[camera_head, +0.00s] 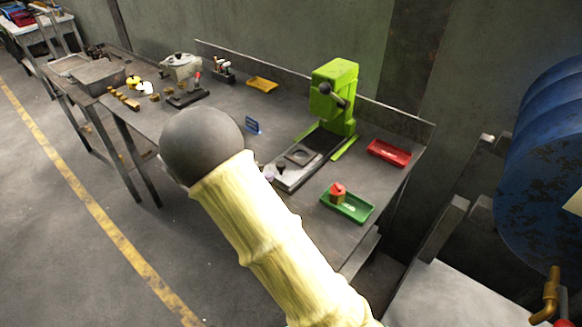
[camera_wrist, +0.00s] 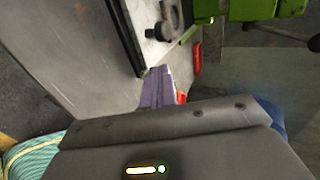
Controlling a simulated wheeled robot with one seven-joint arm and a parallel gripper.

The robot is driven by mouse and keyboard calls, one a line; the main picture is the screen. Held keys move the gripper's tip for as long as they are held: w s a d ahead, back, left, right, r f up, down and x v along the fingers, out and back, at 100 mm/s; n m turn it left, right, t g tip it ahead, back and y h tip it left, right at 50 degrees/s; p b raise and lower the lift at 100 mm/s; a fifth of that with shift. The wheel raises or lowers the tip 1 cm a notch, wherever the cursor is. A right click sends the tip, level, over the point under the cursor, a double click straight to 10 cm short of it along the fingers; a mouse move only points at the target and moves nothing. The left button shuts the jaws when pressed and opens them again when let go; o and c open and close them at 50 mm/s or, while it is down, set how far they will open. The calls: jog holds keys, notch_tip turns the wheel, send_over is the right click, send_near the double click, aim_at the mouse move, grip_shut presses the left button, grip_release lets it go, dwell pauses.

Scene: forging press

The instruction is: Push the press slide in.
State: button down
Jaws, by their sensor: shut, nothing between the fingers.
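The green press (camera_head: 338,92) stands at the back right of the workbench. Its slide (camera_head: 292,177), a pale metal plate with a round die (camera_head: 300,156), sticks out in front of the press on a dark rail. In the wrist view the plate (camera_wrist: 152,50) and a dark knob (camera_wrist: 155,33) show near the top. My gripper (camera_wrist: 160,72), with purple fingers, is shut and empty beside the near end of the plate. I cannot tell whether it touches. In the head view my arm hides most of the gripper.
A green tray (camera_head: 358,212) with a red-topped piece lies right of the slide, and a red tray (camera_head: 390,153) lies behind it. A large blue drum (camera_head: 545,165) is at the far right.

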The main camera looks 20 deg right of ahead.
jog(key=shift+w+d, duration=0.1)
jog(key=p, duration=0.1)
send_near(300, 165)
jog(key=f, duration=0.1)
jog(key=d+f, duration=0.1)
jog(key=w+f, duration=0.1)
jog(key=shift+d+f, duration=0.25)
jog(key=shift+d, duration=0.15)
jog(key=shift+w+d+r+p, duration=0.15)
jog(key=shift+w+d+p, duration=0.45)
jog(key=shift+d, duration=0.35)
jog(key=shift+w+d, duration=0.35)
jog(key=shift+w, duration=0.1)
jog(key=shift+d, duration=0.1)
